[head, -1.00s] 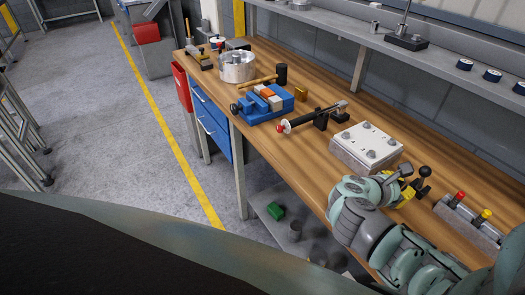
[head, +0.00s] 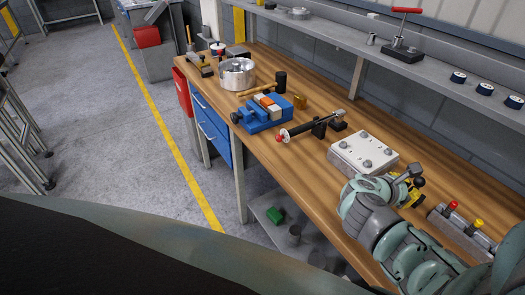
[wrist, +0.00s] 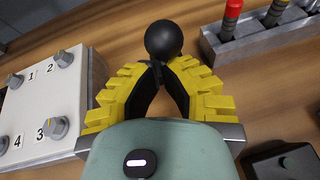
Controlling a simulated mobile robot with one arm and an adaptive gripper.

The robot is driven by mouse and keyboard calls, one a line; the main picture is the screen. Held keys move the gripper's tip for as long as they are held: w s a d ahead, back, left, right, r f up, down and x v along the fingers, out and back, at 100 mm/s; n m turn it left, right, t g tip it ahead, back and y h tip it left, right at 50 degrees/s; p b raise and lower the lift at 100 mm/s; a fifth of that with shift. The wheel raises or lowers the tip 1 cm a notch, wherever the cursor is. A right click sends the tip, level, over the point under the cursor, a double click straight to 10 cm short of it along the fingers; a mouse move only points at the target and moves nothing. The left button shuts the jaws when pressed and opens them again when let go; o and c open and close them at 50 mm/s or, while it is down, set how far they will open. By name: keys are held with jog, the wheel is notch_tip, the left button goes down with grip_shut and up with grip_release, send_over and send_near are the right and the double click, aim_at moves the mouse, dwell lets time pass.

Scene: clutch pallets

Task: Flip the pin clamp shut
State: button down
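The pin clamp shows as a black ball knob (wrist: 163,40) on a short dark stem in the wrist view. In the head view its knob (head: 421,182) is a small dark spot beside my gripper, between the numbered box and the block of coloured handles. My gripper (wrist: 161,70) has yellow ribbed fingers with dark inner faces. Its fingertips come together around the stem just below the ball, with a narrow gap further back. The gripper also shows in the head view (head: 411,196), mostly hidden by my arm. The clamp's base is hidden.
A white box (wrist: 42,105) with numbered knobs stands left of my gripper. A grey block (wrist: 262,40) with red and yellow handles stands at upper right. A black fixture (wrist: 285,163) lies at lower right. Bare wooden bench (head: 430,165) lies behind.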

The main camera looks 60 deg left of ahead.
jog(key=shift+w+r+g+p, duration=0.3)
jog(key=shift+g+p, duration=0.3)
jog(key=shift+p, duration=0.8)
jog(key=g+p, duration=0.1)
jog(key=p, duration=0.1)
jog(key=r+p, duration=0.1)
jog(key=p, duration=0.1)
jog(key=shift+w+r+g+p, duration=0.25)
jog(key=shift+w+g+p, duration=0.1)
jog(key=shift+w+g, duration=0.05)
jog(key=p, duration=0.1)
jog(key=w+g+p, duration=0.1)
jog(key=p, duration=0.1)
jog(key=shift+r+g, duration=0.25)
jog(key=shift+g, duration=0.05)
jog(key=shift+w+f+g+y+p, duration=0.1)
jog(key=shift+w+g+y+p, duration=0.3)
jog(key=shift+w+g+p, duration=0.5)
jog(key=shift+w+d+f+g, duration=0.1)
jog(key=shift+w+f+g, duration=0.1)
jog(key=shift+w+g, duration=0.1)
jog(key=shift+w+n, duration=0.3)
jog(key=shift+w, duration=0.1)
